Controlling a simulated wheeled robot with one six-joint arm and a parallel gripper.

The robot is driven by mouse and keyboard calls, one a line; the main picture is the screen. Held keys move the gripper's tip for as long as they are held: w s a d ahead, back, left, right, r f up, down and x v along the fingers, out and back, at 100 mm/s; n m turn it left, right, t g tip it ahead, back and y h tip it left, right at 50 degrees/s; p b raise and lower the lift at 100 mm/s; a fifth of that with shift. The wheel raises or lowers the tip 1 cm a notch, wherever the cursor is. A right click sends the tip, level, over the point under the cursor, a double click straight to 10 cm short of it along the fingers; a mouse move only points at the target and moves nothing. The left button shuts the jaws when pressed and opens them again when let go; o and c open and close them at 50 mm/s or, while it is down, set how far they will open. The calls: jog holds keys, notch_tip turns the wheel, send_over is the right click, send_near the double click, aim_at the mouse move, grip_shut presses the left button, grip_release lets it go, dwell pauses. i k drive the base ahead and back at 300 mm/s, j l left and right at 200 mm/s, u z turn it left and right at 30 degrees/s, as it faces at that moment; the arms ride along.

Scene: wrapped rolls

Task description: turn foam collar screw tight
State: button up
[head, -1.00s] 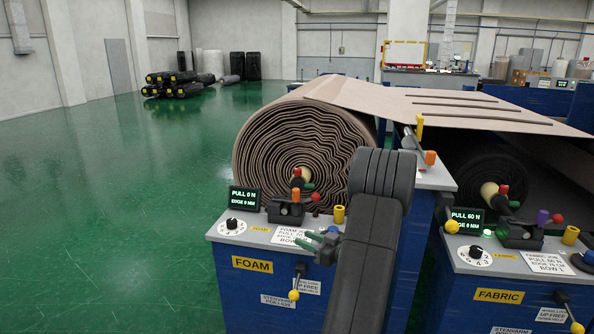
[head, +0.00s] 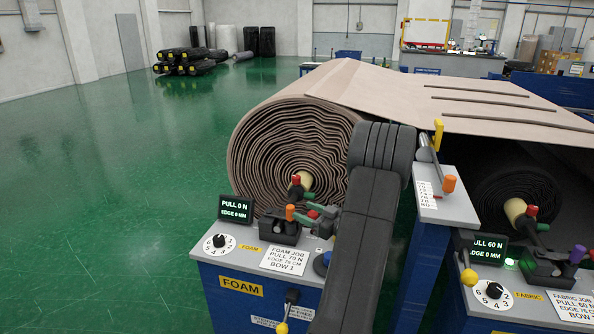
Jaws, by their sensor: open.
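The foam roll (head: 285,150) lies on the foam stand, its spiral end facing me. A cream core end (head: 306,181) sticks out of it, with a red knob (head: 295,181) on top and a dark piece with a green tip (head: 308,195) beside it. I cannot tell for sure which part is the collar screw. My gripper (head: 309,215) is open, right of the orange knob (head: 290,212) and below the core end. Something red shows between its fingers; I cannot tell whether they touch it. My arm hides part of the stand top.
The foam stand has a display (head: 236,209) reading pull 0 N, edge 0 mm, a dial (head: 219,243) and a job card (head: 290,261). The fabric stand (head: 480,318) is to the right. Green floor at left is clear.

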aim_at(296, 178)
jog(key=i+l, duration=0.15)
jog(key=i, duration=0.3)
jog(key=i+l, duration=0.1)
jog(key=i, duration=0.35)
